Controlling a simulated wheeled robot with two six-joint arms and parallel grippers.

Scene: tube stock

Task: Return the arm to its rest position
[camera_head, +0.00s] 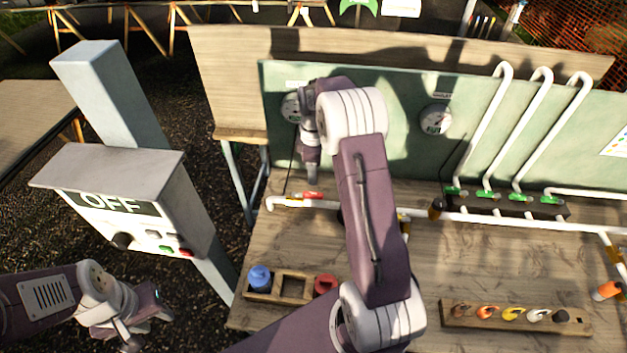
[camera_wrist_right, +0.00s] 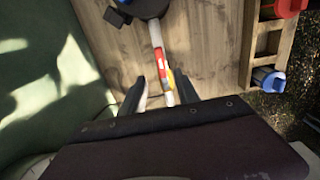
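My right arm reaches up across the middle of the head view, bent over the workbench. My right gripper (camera_head: 312,178) points down above a white pipe (camera_head: 325,204) with a red-and-yellow piece (camera_head: 305,196) at the bench's back left. In the right wrist view the two dark fingers of this gripper (camera_wrist_right: 159,88) are apart. The white pipe with its red and yellow parts (camera_wrist_right: 161,62) shows between and beyond them, and nothing looks gripped. My left gripper (camera_head: 142,318) hangs low at the left, off the bench, with nothing visible in it; its finger opening is unclear.
A grey control box (camera_head: 120,190) reading OFF stands left of the bench. A wooden holder (camera_head: 290,290) with blue and red caps is at the front left. A rack of coloured fittings (camera_head: 500,318) is front right. White pipes (camera_head: 490,120) and gauges (camera_head: 436,120) line the green back panel.

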